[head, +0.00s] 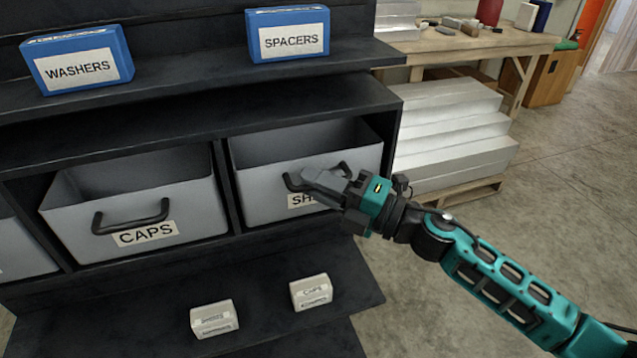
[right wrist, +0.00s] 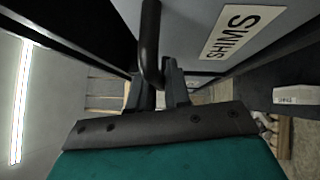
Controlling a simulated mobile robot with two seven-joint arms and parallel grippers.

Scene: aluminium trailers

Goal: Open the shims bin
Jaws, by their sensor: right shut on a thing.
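The shims bin (head: 255,198) is a grey bin in the right compartment of the black shelf, beside the caps bin. Its front stands about level with the shelf's front edge. Its label reads SHIMS in the right wrist view (right wrist: 231,32); in the head view my gripper covers part of it. My right gripper (head: 325,185) is at the bin's front, shut on the dark bar handle (head: 293,182). The handle also shows between the fingers in the right wrist view (right wrist: 150,45). My left gripper is not in view.
The caps bin (head: 190,218) is to the left. Blue washers (head: 82,90) and spacers (head: 290,55) boxes stand on the shelf above. Two small boxes, one at left (head: 214,319) and one at right (head: 311,292), lie on the lower ledge. Open floor lies right.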

